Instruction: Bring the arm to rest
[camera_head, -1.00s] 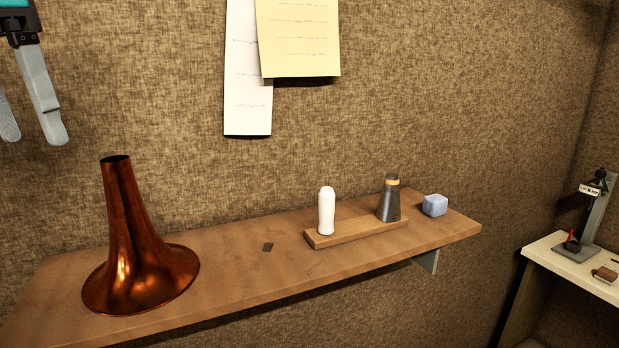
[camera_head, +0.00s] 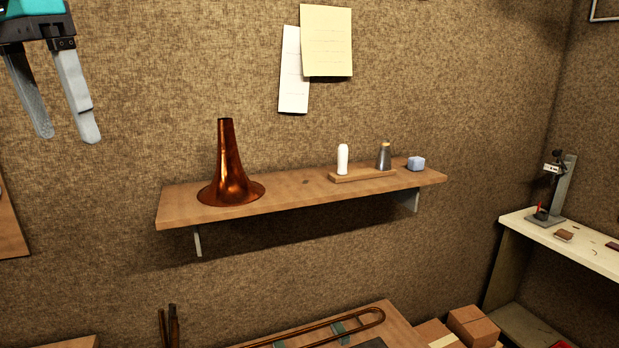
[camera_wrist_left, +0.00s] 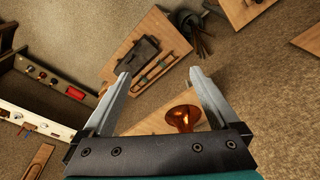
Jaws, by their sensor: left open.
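My left gripper (camera_head: 68,138) hangs at the upper left of the head view, its two fingers apart with nothing between them. In the left wrist view the gripper (camera_wrist_left: 158,78) also shows open and empty. A copper horn bell (camera_head: 230,172) stands upright, wide end down, on the wall shelf (camera_head: 290,194). The bell also shows in the left wrist view (camera_wrist_left: 183,118), near the right finger in the picture. In the head view the gripper is to the left of the bell and apart from it. My right gripper is not in view.
Below are a brass slide tube (camera_head: 372,318) on a bench and cardboard boxes (camera_head: 474,326). A white-topped bench (camera_head: 590,250) stands at the right.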

